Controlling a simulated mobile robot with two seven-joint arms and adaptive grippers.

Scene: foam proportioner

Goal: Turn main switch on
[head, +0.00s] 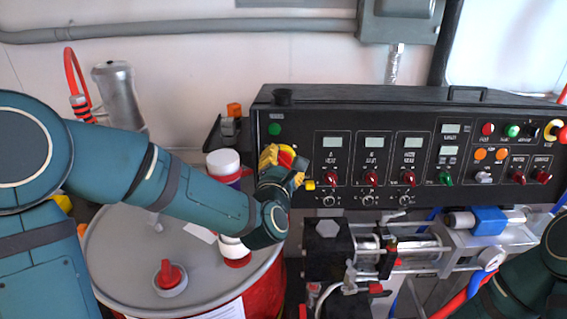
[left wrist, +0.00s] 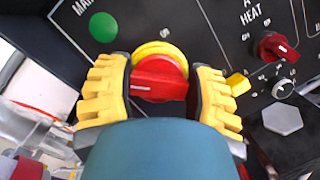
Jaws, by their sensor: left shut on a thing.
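The main switch is a red rotary knob (left wrist: 158,80) on a yellow ring, set in the black control panel (head: 300,108). In the left wrist view its red handle lies nearly crosswise, with a white mark at its left end. My left gripper (left wrist: 160,88) has its yellow ribbed fingers on either side of the knob and is shut on it. In the head view the left gripper (head: 283,160) is at the panel's left end and hides most of the switch. My right gripper is outside both views; only part of that arm shows at lower right.
A green light (head: 274,129) sits above the switch. Red heat knobs (head: 331,179) and displays lie to its right. A red drum (head: 200,273) with a grey lid stands below left, with a white bottle (head: 223,163) behind my left arm. Pump hardware (head: 330,250) sits under the panel.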

